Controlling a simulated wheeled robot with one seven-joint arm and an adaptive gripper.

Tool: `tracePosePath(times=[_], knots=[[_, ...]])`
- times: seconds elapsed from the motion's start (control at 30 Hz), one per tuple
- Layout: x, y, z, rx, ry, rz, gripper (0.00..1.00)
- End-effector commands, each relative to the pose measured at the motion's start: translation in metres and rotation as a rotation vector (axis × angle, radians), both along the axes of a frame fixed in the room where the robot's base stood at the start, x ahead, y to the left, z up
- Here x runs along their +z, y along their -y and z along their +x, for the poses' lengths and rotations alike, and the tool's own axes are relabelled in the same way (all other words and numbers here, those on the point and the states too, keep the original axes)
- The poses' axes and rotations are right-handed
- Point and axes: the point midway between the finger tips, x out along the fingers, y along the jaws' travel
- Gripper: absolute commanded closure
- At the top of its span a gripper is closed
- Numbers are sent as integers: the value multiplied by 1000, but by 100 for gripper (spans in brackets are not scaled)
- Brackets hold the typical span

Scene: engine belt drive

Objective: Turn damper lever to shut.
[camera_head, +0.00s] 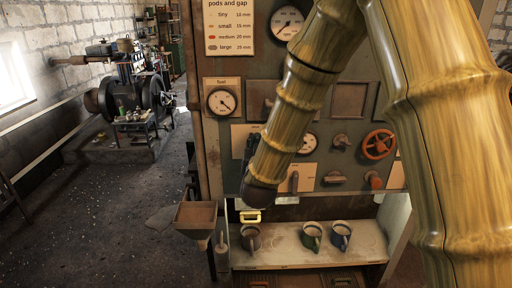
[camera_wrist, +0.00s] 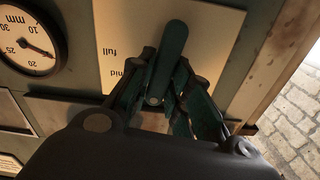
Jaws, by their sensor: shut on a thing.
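The damper lever (camera_wrist: 171,50) is a dark green, round-ended handle in front of a pale plate (camera_wrist: 217,32) lettered "full" and "mid". My gripper (camera_wrist: 165,88) has its dark fingers on both sides of the lever's lower part and is shut on it. The lever's free end sticks out past the fingers, toward the top of the wrist view. Any further mark on the plate is hidden. In the head view my gripper (camera_head: 249,146) is at the panel, left of centre, partly behind my arm; the lever cannot be made out there.
A round gauge (camera_wrist: 29,41) is close beside the plate. The panel also carries a fuel gauge (camera_head: 221,101), a red handwheel (camera_head: 378,144) and small knobs. Below, a shelf (camera_head: 280,258) holds several mugs. A hopper (camera_head: 196,219) stands at its left. Floor to the left is open.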

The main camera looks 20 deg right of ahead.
Motion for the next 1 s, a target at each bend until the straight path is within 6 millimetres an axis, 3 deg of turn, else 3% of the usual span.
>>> tracePosePath(times=[0.33,0.87,0.9,1.0], knots=[[-2,-2,0,0,-42,-135,100],[-2,-2,0,0,-49,-157,100],[-2,-2,0,0,-49,-157,77],[-2,-2,0,0,-48,-157,61]])
